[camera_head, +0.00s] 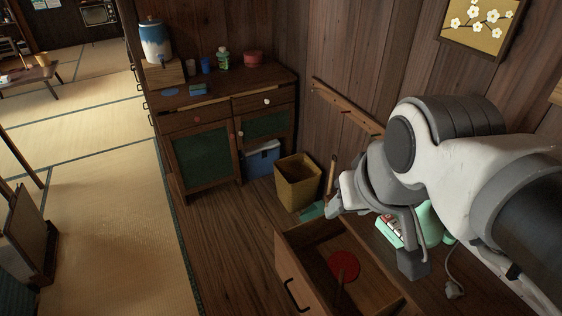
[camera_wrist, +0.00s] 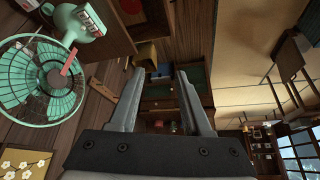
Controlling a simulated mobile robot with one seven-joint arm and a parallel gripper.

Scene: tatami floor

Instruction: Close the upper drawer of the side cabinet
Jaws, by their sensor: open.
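A wooden drawer (camera_head: 283,262) stands pulled out at the bottom of the head view, with a dark handle (camera_head: 292,295) on its front. A red round thing (camera_head: 344,265) and a brown stick lie inside. The cabinet body behind it is mostly hidden by my arm or out of frame. The drawer's edge also shows at the top of the wrist view (camera_wrist: 150,14). My gripper (camera_head: 335,207) is beyond and above the drawer, apart from its front. In the wrist view my gripper (camera_wrist: 160,72) has its fingers apart, with nothing between them.
A green fan (camera_wrist: 42,80) stands on the cabinet, partly behind my arm in the head view. A yellow bin (camera_head: 297,182) and a blue-and-white box (camera_head: 261,160) stand beyond the drawer. A second cabinet (camera_head: 205,160) stands at the back wall.

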